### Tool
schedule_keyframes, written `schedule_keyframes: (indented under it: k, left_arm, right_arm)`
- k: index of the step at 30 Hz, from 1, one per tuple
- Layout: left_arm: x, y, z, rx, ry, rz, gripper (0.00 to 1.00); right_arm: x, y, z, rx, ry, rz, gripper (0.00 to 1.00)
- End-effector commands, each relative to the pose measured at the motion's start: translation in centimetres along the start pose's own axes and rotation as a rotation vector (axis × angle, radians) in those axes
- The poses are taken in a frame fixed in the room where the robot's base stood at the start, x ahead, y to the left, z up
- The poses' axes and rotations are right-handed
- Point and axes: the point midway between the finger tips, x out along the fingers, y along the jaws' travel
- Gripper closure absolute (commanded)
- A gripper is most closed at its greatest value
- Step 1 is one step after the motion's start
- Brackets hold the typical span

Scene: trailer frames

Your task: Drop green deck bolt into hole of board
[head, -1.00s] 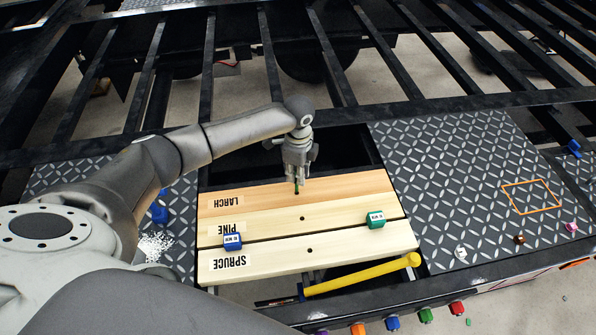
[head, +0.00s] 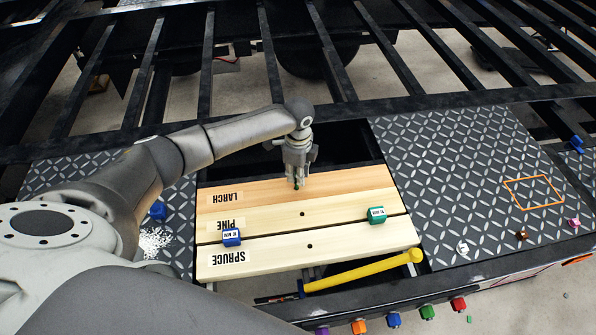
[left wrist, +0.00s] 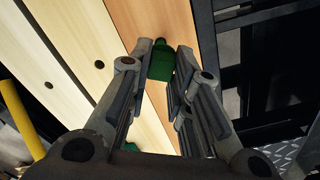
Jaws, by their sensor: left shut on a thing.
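My left gripper (head: 298,183) is over the middle of the larch board (head: 350,184), pointing down. It is shut on the green deck bolt (left wrist: 161,62), which sits between the fingers in the left wrist view, with its narrow end toward the board. In the head view only a speck of green shows at the fingertips. The larch board's hole is hidden behind the bolt and fingers, so I cannot tell whether the tip is in it. The pine board (head: 350,206) and spruce board (head: 350,245) each show an open dark hole. My right gripper is not in view.
A blue labelled block (head: 231,237) and a green labelled block (head: 377,215) lie on the boards. A yellow bar (head: 365,270) lies along the front. Dark tread plates (head: 450,150) flank the boards. Several coloured pieces line the front rail. Open frame gaps lie behind.

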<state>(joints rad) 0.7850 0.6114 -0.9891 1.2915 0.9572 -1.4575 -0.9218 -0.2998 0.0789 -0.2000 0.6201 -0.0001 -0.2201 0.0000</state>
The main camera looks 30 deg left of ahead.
Motion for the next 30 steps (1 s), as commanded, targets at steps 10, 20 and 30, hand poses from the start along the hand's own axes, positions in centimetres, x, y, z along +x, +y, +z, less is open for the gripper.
schedule_keyframes:
  k: [10,20,30]
  left_arm:
    - [0.9,0.0,0.0,0.0,0.0,0.0,1.0]
    - [1.8,0.0,0.0,-0.001,0.0,0.0,1.0]
    - [2.6,0.0,0.0,0.0,0.0,-0.001,1.0]
  right_arm:
    - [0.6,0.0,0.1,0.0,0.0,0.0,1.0]
    - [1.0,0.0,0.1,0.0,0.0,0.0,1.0]
    - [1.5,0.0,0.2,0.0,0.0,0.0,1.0]
